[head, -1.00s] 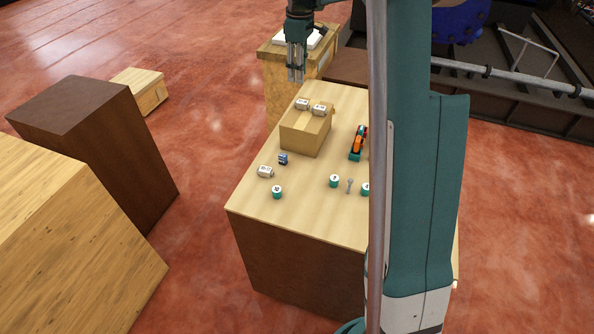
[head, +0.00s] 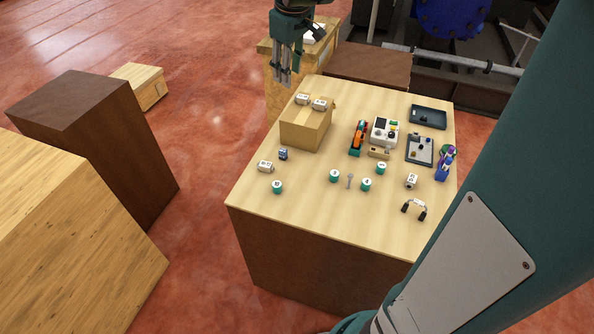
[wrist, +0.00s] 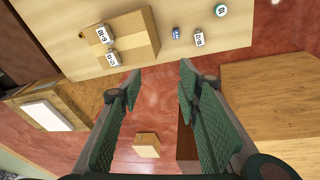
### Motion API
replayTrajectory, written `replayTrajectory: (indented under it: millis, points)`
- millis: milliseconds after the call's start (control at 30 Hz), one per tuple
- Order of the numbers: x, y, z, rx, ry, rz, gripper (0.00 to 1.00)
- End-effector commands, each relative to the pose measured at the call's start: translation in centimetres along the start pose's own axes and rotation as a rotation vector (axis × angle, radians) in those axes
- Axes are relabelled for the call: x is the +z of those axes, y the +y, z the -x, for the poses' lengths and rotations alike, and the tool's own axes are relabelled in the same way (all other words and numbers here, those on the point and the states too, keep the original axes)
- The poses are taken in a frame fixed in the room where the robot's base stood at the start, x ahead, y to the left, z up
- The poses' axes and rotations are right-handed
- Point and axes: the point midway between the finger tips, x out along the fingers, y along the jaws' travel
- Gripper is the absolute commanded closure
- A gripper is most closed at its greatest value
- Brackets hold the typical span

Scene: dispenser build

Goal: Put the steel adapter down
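My gripper (head: 283,80) is in the air beyond the far left edge of the table. In the wrist view its fingers (wrist: 160,72) are wide apart with nothing between them. Small pale labelled parts stand on the table: one (head: 265,166) at the left and one (head: 411,181) at the right. Two more, a left one (head: 302,99) and a right one (head: 320,104), sit on a cardboard box (head: 303,131). I cannot tell which of these, if any, is the steel adapter.
The wooden table (head: 310,210) also carries several teal-sided round pieces (head: 277,187), a small blue part (head: 283,153), a white device (head: 384,132), a dark tray (head: 428,117) and a two-ended handle (head: 414,208). Wooden blocks stand left of the table. The front of the tabletop is mostly clear.

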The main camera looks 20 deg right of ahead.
Motion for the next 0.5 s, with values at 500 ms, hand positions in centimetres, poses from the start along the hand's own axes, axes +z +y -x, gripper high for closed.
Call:
replayTrajectory:
  millis: [500]
  points:
    - [6.0, -8.3, 3.2, 0.045, 0.101, -0.138, 0.66]
